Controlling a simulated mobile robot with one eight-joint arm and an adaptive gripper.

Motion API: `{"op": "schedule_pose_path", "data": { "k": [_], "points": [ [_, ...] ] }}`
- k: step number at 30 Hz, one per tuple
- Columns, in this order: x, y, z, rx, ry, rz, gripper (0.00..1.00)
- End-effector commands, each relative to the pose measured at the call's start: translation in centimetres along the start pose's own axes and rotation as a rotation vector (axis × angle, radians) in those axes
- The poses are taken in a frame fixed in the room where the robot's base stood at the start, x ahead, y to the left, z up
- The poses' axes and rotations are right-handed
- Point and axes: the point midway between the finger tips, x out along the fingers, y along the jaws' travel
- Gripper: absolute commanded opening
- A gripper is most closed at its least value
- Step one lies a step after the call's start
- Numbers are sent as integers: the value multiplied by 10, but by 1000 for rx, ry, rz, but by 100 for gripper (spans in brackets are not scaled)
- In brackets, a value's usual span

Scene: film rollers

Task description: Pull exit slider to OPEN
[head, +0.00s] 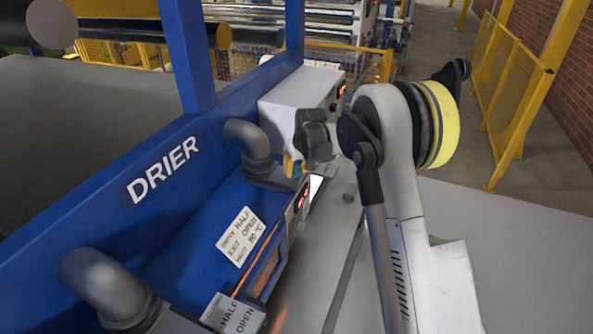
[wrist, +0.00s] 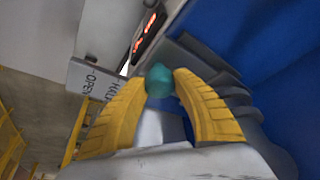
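The exit slider's teal knob (wrist: 159,80) sits between the yellow fingertips of my gripper (wrist: 163,82) in the wrist view. Both fingertips appear to touch it, one on each side. A pale plate marked HALF and OPEN (wrist: 92,76) lies to the left of the knob, with HALF nearer to it. In the head view my gripper (head: 292,167) is at the far end of the blue drier, and the teal knob (head: 297,169) shows only as a small patch there. The slider's body is mostly hidden by my gripper and wrist.
A card (head: 240,236) on the drier reads entry HALF, exit OPEN, heat 80 °C. A second HALF/OPEN plate (head: 234,313) is at the near end. Grey elbow pipes (head: 250,143) rise beside my gripper. A white box (head: 300,95) stands behind it.

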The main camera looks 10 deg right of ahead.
Motion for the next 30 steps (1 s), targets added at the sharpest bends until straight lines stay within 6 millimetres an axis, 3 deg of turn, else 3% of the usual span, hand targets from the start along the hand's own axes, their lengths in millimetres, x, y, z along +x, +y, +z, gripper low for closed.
{"op": "schedule_pose_path", "data": {
  "k": [5, 18, 28, 29, 30],
  "points": [
    [0, 2, 2, 1, 0, 0, 0],
    [-20, 58, 54, 3, 0, 1, 0],
    [-22, 61, 56, 0, -2, 2, 0],
    [-22, 61, 56, 1, -2, 2, 37],
    [-22, 61, 56, 1, -2, 2, 49]
  ]
}}
